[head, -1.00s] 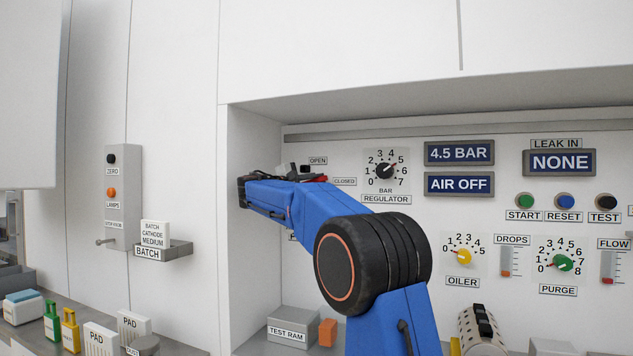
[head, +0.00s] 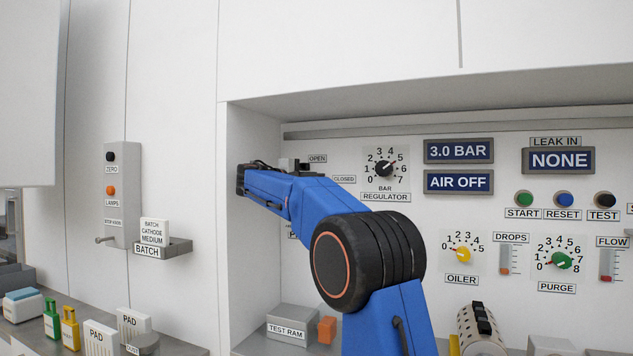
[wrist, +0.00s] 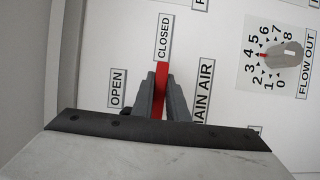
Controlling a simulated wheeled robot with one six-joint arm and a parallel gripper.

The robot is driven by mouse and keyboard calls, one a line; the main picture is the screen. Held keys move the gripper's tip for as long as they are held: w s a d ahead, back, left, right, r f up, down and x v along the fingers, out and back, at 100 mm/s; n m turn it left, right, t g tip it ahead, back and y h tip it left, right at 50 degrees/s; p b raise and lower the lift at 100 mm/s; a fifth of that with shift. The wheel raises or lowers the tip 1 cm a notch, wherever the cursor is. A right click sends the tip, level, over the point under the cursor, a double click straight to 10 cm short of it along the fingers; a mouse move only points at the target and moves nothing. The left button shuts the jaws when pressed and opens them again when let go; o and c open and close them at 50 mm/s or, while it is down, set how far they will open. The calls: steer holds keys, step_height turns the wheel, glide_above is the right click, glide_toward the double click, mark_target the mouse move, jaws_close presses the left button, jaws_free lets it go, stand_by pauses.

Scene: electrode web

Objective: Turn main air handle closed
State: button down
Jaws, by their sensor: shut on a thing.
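The red main air handle (wrist: 162,75) shows in the wrist view between the two grey fingers of my gripper (wrist: 163,92). My gripper is shut on it. The handle's tip points at the CLOSED label (wrist: 163,35); the OPEN label (wrist: 117,88) lies to the left. The MAIN AIR label (wrist: 204,92) is partly covered by my gripper. In the head view the handle is hidden behind my blue arm, and the CLOSED label (head: 344,179) and OPEN label (head: 317,158) show beside my wrist. The air display (head: 459,182) reads AIR OFF.
The flow out knob (wrist: 283,55) is near the handle in the wrist view. The test ram box (head: 290,322) and an orange block (head: 327,329) stand below my arm.

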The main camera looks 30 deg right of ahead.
steer(key=shift+f, duration=0.15)
steer(key=c, duration=2)
jaws_free()
steer(key=v, duration=1.7)
steer(key=shift+a, duration=0.2)
